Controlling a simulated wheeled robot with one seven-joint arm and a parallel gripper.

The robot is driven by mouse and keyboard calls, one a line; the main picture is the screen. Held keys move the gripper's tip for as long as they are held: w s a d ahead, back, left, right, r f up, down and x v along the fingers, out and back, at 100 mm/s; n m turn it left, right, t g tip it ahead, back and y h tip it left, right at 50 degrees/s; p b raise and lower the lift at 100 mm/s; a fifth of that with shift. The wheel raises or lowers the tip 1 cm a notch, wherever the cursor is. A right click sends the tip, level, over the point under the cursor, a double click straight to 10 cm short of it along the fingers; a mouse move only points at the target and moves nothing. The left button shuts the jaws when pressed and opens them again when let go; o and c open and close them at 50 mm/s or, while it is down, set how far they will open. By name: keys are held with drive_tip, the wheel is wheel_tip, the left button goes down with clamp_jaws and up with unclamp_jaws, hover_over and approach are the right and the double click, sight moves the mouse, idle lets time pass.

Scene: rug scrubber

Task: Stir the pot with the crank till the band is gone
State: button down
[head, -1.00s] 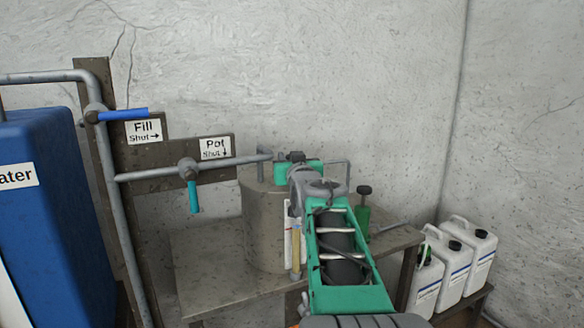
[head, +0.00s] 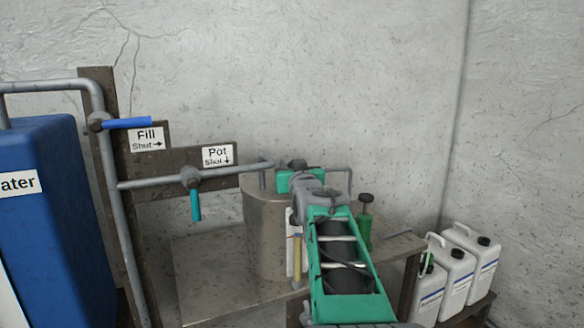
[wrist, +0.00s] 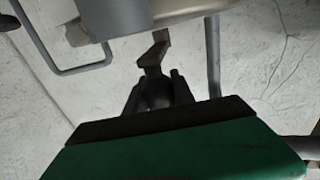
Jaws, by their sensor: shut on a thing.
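The steel pot (head: 262,235) stands on a metal table, partly hidden behind my arm. My gripper (wrist: 157,88) is shut on a dark knob or handle (wrist: 158,93) in the wrist view, at the end of a bent metal crank arm (wrist: 152,62). In the head view my green hand is above the pot's top, and most of the crank is hidden. A narrow tube with yellow content (head: 297,258) stands at the pot's front beside a white strip. I cannot tell whether a band shows in it.
The pot valve's teal lever (head: 195,205) points down; the fill valve's blue lever (head: 127,123) points right. A blue water tank (head: 55,220) is at left. A green pump-like bottle (head: 365,225) stands right of the pot. White jugs (head: 455,270) stand at lower right. The table's left part is bare.

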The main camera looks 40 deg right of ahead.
drive_tip(key=shift+f, duration=0.1)
drive_tip(key=c, duration=1.2)
unclamp_jaws()
drive_tip(key=shift+w+a, duration=0.1)
drive_tip(key=shift+o, duration=0.7)
drive_tip(key=b+v, duration=0.1)
drive_tip(key=v, duration=0.7)
drive_tip(key=shift+b, duration=0.4)
